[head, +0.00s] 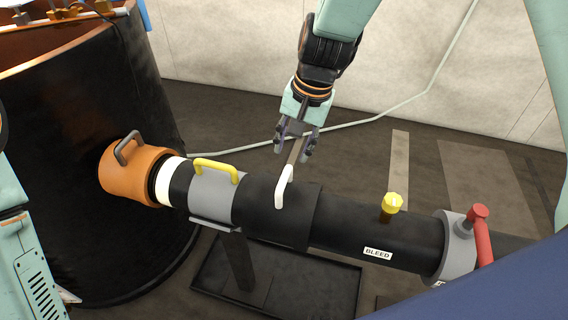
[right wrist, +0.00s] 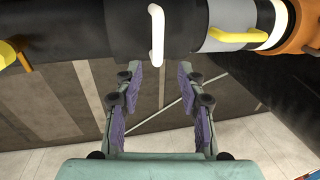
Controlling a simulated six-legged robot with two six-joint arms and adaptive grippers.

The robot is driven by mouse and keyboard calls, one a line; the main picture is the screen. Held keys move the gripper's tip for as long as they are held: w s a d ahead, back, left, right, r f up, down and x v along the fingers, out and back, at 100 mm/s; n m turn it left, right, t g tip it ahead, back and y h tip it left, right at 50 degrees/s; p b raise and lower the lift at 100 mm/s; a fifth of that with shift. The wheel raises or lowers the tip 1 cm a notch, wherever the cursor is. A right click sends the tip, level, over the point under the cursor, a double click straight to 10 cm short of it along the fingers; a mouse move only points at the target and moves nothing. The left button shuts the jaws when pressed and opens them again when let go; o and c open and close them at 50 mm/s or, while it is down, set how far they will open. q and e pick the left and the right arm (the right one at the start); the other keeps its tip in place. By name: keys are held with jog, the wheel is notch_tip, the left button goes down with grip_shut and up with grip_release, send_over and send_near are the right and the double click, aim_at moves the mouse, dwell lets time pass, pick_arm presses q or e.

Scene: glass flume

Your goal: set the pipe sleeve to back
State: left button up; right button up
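The black pipe sleeve (head: 300,222) is a wider band around the dark pipe, with a white handle (head: 284,187) standing up from it. In the right wrist view the white handle (right wrist: 157,38) hangs down from the black sleeve (right wrist: 180,25) at the top. My right gripper (head: 297,150) is just behind the pipe, close to the white handle. In the right wrist view my right gripper (right wrist: 156,78) is open, its fingers apart and nothing between them; the handle is beyond the tips, between them sideways. My left gripper is out of view.
Left of the sleeve are a grey collar (head: 214,207) with a yellow handle, a white band and an orange collar (head: 130,178) at the dark tank (head: 60,120). To the right are a yellow knob (head: 391,206), a BLEED label and a red lever (head: 481,238). A tray (head: 320,276) lies below.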

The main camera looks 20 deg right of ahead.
aim_at(286, 175)
jog(key=x, duration=0.2)
jog(key=b+x, duration=0.1)
jog(key=x, duration=0.4)
jog(key=shift+s+d+f+b, duration=0.15)
jog(key=shift+s+b, duration=0.15)
jog(key=shift+b, duration=0.05)
jog(key=shift+f, duration=0.15)
jog(key=shift+c, duration=1.2)
grip_shut()
